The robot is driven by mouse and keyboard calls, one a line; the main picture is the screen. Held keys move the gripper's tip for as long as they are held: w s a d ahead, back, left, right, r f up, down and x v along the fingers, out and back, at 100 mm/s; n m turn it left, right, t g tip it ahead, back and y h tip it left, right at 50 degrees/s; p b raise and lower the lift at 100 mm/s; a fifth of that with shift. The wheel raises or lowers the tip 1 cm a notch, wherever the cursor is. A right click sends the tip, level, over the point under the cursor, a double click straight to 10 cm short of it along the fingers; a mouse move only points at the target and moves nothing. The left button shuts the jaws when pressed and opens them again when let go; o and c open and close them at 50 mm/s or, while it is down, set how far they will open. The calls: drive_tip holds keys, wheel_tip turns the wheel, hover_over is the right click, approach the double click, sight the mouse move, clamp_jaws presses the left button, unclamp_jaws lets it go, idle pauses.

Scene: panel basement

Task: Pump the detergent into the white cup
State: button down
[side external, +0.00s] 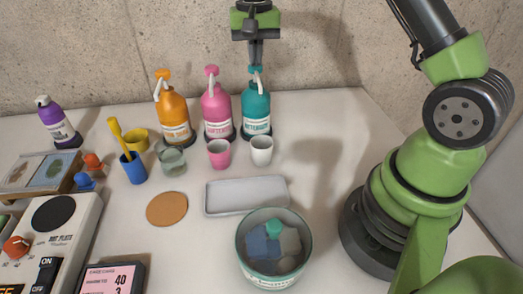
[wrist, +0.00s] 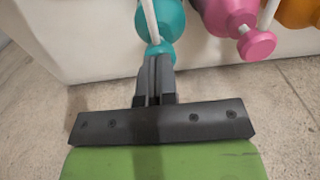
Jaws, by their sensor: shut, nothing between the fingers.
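The teal pump bottle (side external: 256,108) stands upright at the back, with printing on its white label that looks like "detergent". Its pump head (side external: 256,70) is teal with a pale spout pointing forward. The white cup (side external: 262,150) stands upright just in front of this bottle; its inside is too small to judge. My gripper (side external: 255,61) points down, shut and empty, with its fingertips right at the top of the teal pump head. In the wrist view the closed fingertips (wrist: 157,62) overlap the teal pump head (wrist: 160,50); I cannot tell whether they touch.
A pink pump bottle (side external: 216,110) and an orange one (side external: 174,115) stand left of the teal one. A pink cup (side external: 219,153) is beside the white cup. A grey tray (side external: 246,207) and a teal-rimmed tub (side external: 274,279) lie in front. The table right of the white cup is clear.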

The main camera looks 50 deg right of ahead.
drive_tip(key=shift+f, duration=0.65)
drive_tip(key=shift+r, duration=1.85)
wheel_tip(320, 180, up, 6)
